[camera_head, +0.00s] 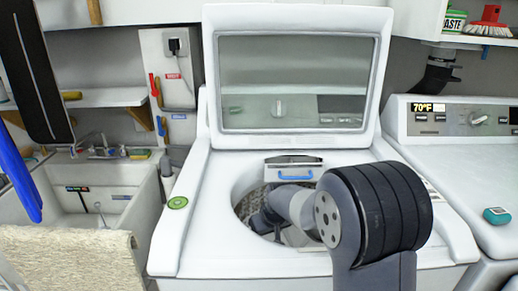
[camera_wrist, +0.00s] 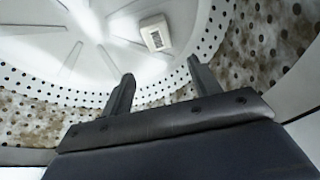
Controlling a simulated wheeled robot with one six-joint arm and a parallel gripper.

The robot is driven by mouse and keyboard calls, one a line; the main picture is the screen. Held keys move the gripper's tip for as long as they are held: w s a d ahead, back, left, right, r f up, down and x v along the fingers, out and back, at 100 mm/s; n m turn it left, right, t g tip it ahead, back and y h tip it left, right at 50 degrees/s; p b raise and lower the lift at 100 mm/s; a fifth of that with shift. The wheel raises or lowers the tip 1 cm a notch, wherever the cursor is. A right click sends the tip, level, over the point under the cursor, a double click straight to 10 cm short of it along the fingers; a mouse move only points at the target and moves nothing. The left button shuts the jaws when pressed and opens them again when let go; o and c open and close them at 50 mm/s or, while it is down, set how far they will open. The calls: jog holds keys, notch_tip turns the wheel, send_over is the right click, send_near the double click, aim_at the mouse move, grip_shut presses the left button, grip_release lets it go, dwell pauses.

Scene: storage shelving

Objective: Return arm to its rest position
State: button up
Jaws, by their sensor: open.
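My arm reaches into the open top of a white washing machine (camera_head: 180,232), whose lid (camera_head: 295,20) stands raised. My gripper (camera_wrist: 163,84) shows in the wrist view with two dark fingers spread apart and nothing between them. It is inside the perforated drum (camera_wrist: 90,40), which has brownish stains on its wall. A small whitish block (camera_wrist: 156,36) with a slotted face is in the drum, beyond the fingertips and apart from them. In the head view the gripper's tips are hidden by the arm and the opening's rim.
The raised lid stands behind the arm. A second white machine (camera_head: 455,165) is at right, with a small teal object (camera_head: 496,215) on it. A sink (camera_head: 100,205) is at left, with a shelf (camera_head: 105,97) above. A wall cabinet (camera_head: 415,20) hangs at upper right.

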jog(key=b+x, duration=0.1)
jog(key=x, duration=0.5)
jog(key=shift+f+b, duration=0.3)
jog(key=shift+r+p, duration=0.55)
jog(key=shift+r, duration=0.15)
jog(key=shift+f, duration=0.1)
